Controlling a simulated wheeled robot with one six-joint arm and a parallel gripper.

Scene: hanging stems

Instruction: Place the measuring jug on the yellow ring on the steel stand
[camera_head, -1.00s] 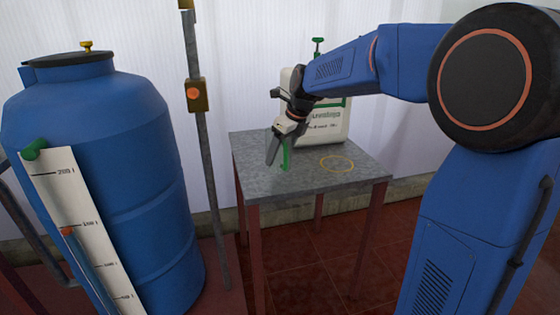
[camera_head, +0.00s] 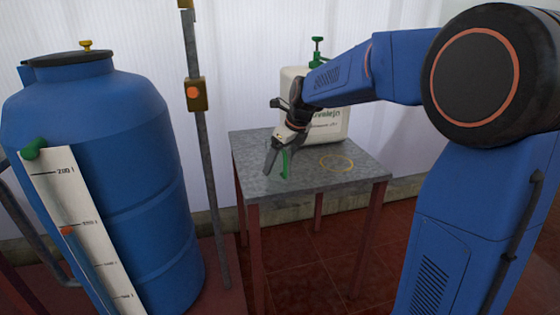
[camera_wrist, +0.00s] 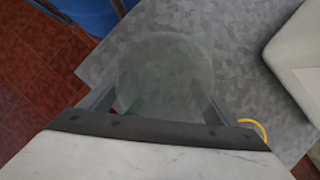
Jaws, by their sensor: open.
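The measuring jug is clear, so its body barely shows in the head view; its green handle (camera_head: 286,164) stands on the left part of the steel stand (camera_head: 300,182). In the wrist view the jug (camera_wrist: 168,72) is a pale see-through round shape. My gripper (camera_head: 276,172) is open and points down at the jug. In the wrist view its two fingers (camera_wrist: 157,102) lie on either side of the jug's near part; contact cannot be told. The yellow ring (camera_head: 320,163) lies empty on the stand, right of the jug. Part of it shows in the wrist view (camera_wrist: 264,128).
A white canister (camera_head: 327,130) with green fittings stands at the back of the stand, behind my gripper. A blue barrel (camera_head: 150,150) with a marked gauge board and a grey pole (camera_head: 206,160) stand to the left. The stand's front right is clear.

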